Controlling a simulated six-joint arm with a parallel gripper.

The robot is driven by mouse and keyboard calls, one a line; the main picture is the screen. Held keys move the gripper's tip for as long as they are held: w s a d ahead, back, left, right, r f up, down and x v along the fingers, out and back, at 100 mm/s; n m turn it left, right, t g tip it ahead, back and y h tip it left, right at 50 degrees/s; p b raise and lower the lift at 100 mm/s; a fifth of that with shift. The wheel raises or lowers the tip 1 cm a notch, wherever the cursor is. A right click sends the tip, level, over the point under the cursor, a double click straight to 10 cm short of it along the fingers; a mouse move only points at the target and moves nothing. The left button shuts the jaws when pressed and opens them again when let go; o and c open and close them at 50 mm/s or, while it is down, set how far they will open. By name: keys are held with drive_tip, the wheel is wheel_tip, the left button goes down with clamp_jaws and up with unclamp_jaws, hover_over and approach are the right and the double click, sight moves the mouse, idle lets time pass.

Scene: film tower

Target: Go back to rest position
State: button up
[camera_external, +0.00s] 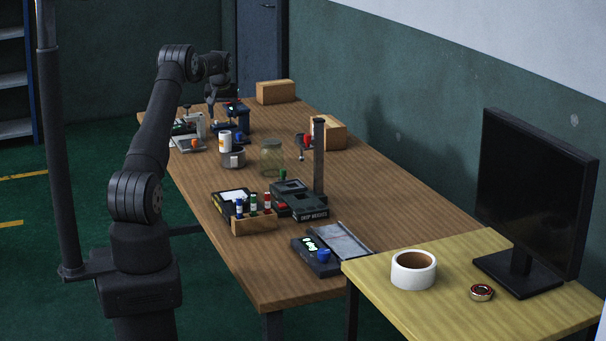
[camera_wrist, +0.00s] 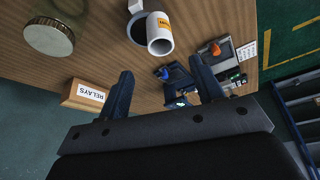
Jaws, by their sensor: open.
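My gripper (camera_external: 214,97) is at the far end of my raised arm, above the far part of the wooden table (camera_external: 345,200). In the wrist view my gripper (camera_wrist: 163,78) has its two dark fingers spread wide, with nothing held between them. Past the fingers is a small black device with a blue knob (camera_wrist: 168,72). In the external view a dark device (camera_external: 236,117) stands just below and right of my gripper. I cannot tell the exact gap between them.
A cardboard box (camera_external: 276,92) sits at the far end. A drop-weight rig (camera_external: 319,160) and bottle rack (camera_external: 254,222) stand nearer. A monitor (camera_external: 530,190) is at right.

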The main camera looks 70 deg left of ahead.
drive_tip(key=x, duration=1.1)
drive_tip(key=shift+f, duration=0.45)
drive_tip(key=shift+r, duration=0.2)
drive_tip(key=shift+r, duration=0.1)
drive_tip(key=shift+s+r, duration=0.1)
drive_tip(key=shift+r, duration=0.1)
drive_tip(key=v, duration=1.2)
drive_tip(key=x, duration=1.3)
drive_tip(key=shift+d+f, duration=0.1)
drive_tip(key=r, duration=0.5)
drive_tip(key=shift+w+d+r, duration=0.15)
drive_tip(key=shift+w+d, duration=0.1)
drive_tip(key=shift+d, duration=0.1)
drive_tip(key=w+d+r, duration=0.5)
drive_tip(key=d+r, duration=0.2)
drive_tip(key=d, duration=0.3)
drive_tip(key=n, duration=0.1)
approach(225, 138)
drive_tip(key=f, duration=0.1)
drive_tip(key=s+a+f, duration=0.1)
drive_tip(key=f, duration=0.1)
drive_tip(key=s+a+f, duration=0.1)
drive_tip(key=shift+s+a+f, duration=0.1)
drive_tip(key=shift+a+f, duration=0.05)
drive_tip(key=shift+f, duration=0.05)
